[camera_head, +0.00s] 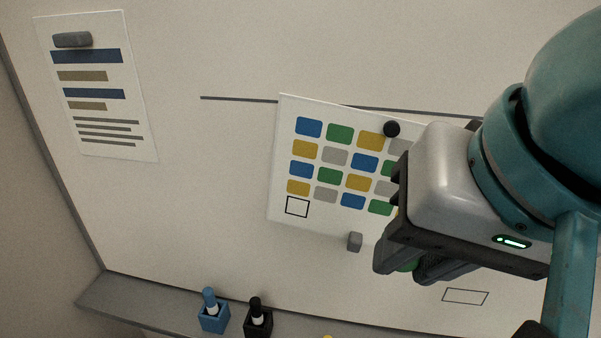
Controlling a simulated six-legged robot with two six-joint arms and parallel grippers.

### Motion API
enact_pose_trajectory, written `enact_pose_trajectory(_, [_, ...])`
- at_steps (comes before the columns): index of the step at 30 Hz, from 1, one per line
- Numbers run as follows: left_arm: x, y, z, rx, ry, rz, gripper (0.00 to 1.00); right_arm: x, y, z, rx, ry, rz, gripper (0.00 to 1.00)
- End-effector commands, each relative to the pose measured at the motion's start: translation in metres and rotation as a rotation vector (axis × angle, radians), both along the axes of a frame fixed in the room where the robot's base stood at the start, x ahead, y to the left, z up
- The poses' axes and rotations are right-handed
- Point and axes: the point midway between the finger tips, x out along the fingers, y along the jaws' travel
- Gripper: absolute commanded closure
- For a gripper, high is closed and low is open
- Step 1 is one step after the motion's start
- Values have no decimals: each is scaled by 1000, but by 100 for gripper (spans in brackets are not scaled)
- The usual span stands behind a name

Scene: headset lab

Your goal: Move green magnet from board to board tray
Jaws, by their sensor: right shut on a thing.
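The whiteboard (190,200) fills most of the view. My right gripper (405,272) is in front of the board, below the sheet of coloured blocks, with its fingers pointing down and left. I cannot tell whether the magnet still touches the board. The grey board tray (150,301) runs along the board's lower edge. My left gripper is not in view.
A blue holder (213,316) and a black holder (257,318) with markers stand on the tray. A grey magnet (355,242) and a black magnet (392,129) are near the coloured-block sheet (275,190). A grey bar (72,40) is on the left paper (140,130).

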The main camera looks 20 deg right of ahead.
Motion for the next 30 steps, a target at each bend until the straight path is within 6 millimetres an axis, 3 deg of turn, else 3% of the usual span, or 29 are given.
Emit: enact_pose_trajectory(30, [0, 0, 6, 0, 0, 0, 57, -47, 29, 1, 1, -1, 2, 100])
